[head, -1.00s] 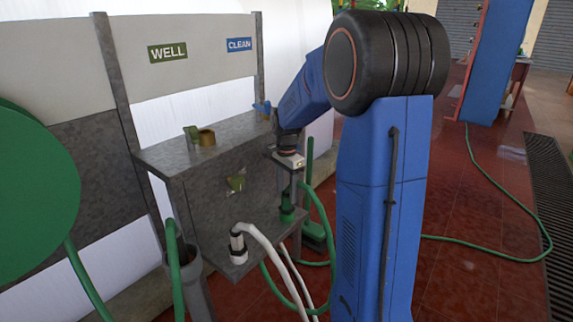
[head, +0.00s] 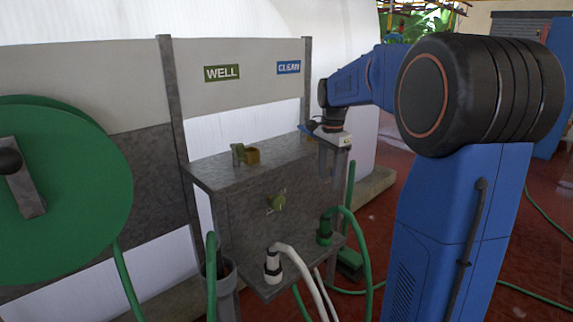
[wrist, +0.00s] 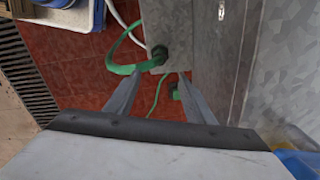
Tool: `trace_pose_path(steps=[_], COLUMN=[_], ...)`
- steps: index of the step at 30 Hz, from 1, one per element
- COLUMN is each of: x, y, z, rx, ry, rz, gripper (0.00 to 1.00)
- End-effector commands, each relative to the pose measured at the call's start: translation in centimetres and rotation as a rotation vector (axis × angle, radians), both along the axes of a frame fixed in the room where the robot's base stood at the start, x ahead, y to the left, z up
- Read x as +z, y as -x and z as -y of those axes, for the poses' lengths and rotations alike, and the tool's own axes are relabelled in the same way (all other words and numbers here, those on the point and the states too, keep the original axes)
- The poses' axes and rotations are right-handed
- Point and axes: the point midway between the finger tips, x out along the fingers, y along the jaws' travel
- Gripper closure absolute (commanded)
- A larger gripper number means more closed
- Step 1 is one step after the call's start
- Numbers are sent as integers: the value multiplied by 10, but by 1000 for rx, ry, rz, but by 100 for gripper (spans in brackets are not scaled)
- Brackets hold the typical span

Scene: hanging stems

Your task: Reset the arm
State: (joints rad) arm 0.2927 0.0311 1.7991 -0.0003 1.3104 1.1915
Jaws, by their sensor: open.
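My gripper (head: 331,180) hangs with its fingers pointing down, above the right end of the grey metal stand (head: 240,215). In the wrist view my gripper (wrist: 158,80) shows two spread fingers with nothing between them. The green hose coupling (head: 325,228) stands upright on the stand's low shelf, below and apart from the fingers. The green coupling also shows in the wrist view (wrist: 159,54), beyond the fingertips, with its hose curving away. My arm is bent, with the forearm reaching left to the wrist.
A white hose with a pale coupling (head: 273,262) stands on the same shelf. The stand carries a WELL sign (head: 222,73), a CLEAN sign (head: 289,67) and small valves. A green hose reel (head: 70,190) is at left. Green hose lies on the red floor at right.

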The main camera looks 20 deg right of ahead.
Motion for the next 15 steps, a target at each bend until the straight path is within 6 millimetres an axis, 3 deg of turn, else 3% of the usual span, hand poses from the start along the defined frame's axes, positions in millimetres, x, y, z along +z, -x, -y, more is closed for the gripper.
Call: trace_pose_path(steps=[8, 15], x=[4, 12], y=[12, 63], z=[-10, -50], rx=[51, 297], ry=[5, 32], rz=[14, 79], gripper=[51, 51])
